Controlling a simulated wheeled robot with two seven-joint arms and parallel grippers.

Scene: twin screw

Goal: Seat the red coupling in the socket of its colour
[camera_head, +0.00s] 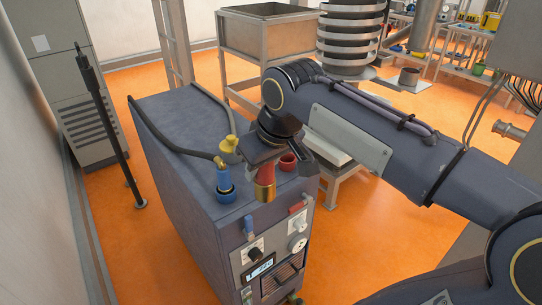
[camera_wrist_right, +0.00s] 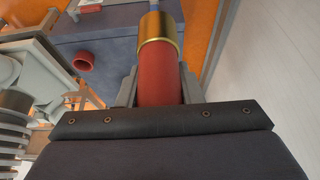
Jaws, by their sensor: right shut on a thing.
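The red coupling (camera_head: 265,176), with a brass lower end, is held by my right gripper (camera_head: 267,162), which is shut on it. It hangs roughly upright, brass end down, near the front edge of the blue-grey cabinet top. In the right wrist view the red coupling (camera_wrist_right: 159,80) fills the middle, its brass ring away from the jaws. The red socket (camera_head: 288,162) is an open ring on the cabinet top, right of and behind the coupling. The socket also shows at upper left in the wrist view (camera_wrist_right: 83,61), apart from the coupling and empty-looking. My left gripper is out of view.
The cabinet front carries knobs and a display (camera_head: 260,268). A black post (camera_head: 112,130) stands at left.

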